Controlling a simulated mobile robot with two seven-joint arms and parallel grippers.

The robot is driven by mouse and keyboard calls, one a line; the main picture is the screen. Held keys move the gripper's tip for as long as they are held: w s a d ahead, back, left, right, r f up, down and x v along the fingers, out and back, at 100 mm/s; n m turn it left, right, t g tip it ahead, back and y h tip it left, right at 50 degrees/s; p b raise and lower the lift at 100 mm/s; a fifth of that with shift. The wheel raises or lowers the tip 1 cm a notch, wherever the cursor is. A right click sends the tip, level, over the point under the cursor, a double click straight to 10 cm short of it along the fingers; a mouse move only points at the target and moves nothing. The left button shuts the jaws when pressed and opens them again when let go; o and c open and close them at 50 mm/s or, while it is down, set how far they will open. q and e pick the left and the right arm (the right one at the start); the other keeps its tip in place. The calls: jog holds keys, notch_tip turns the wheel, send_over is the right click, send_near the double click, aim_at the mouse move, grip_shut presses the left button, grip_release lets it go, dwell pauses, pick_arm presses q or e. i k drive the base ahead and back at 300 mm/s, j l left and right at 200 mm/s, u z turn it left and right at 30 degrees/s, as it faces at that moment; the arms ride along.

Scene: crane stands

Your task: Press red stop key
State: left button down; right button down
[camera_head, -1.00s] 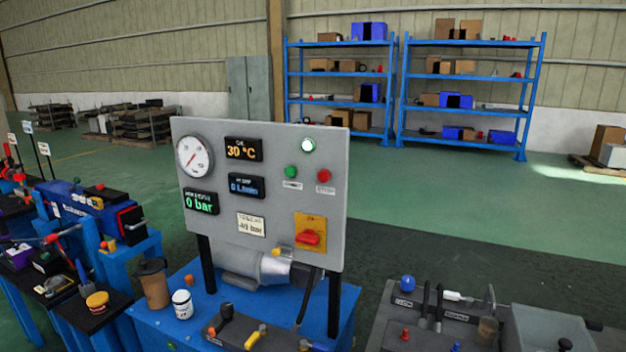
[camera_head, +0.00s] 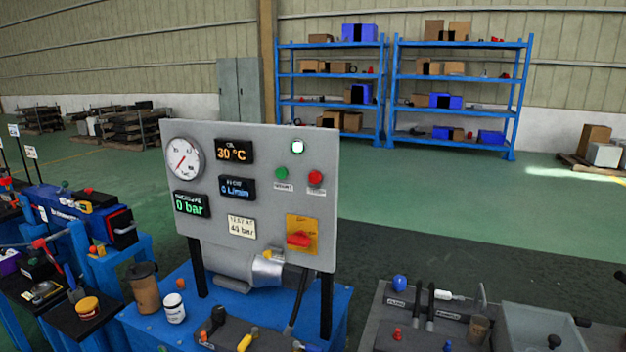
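The red stop key (camera_head: 315,177) is a round red button at the upper right of a grey upright control panel (camera_head: 262,150). A label sits under it. A green button (camera_head: 281,173) is just to its left, and a lit round lamp (camera_head: 297,147) is above. The panel displays read 30 °C, 0 L/min and 0 bar. A red rotary switch (camera_head: 299,239) on a yellow plate (camera_head: 303,223) is below the red key. Neither of my grippers shows in the head view.
The panel stands on a blue bench (camera_head: 150,325) with a brown cup (camera_head: 144,290) and a white jar (camera_head: 174,308). A grey bench with tools (camera_head: 375,318) is at right, a blue vise bench (camera_head: 130,262) at left. Blue shelves (camera_head: 459,45) stand behind. Green floor is free between.

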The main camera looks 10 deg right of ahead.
aim_at(315, 177)
jog(key=i+j+z, duration=0.1)
jog(key=i+j, duration=0.15)
jog(key=i+j+z, duration=0.1)
jog(key=i+j, duration=0.15)
jog(key=j, duration=0.25)
jog(key=i+j+z, duration=0.1)
jog(key=j, duration=0.3)
jog(key=i, duration=0.1)
